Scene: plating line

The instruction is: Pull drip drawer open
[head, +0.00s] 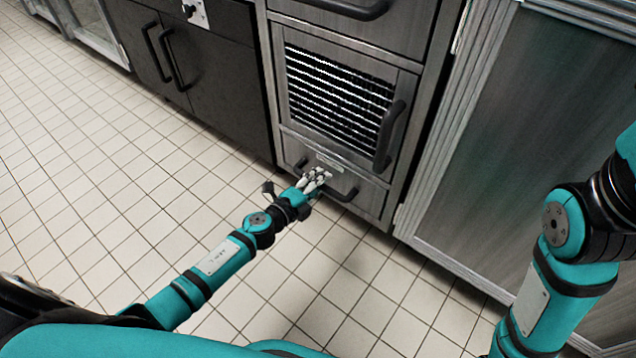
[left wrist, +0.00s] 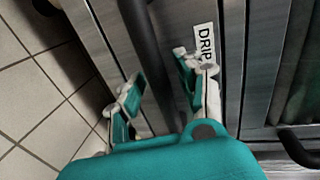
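The drip drawer (head: 369,198) is the low steel drawer under the grille door, and its front looks flush with the cabinet. Its dark bar handle (head: 347,194) is partly hidden by my left gripper (head: 316,180). In the left wrist view the drawer front carries a white "DRIP" label (left wrist: 205,44). There the handle (left wrist: 143,40) runs between the two spread fingers of my left gripper (left wrist: 160,85), with gaps beside it. The fingers look open, not clamped on the bar. My right arm shows at the right of the head view, but its gripper is out of frame.
Above the drawer is a grille door (head: 335,98) with a vertical handle (head: 388,136). A dark cabinet (head: 215,65) stands to the left and a large steel panel (head: 520,150) to the right. The tiled floor (head: 110,170) in front is clear.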

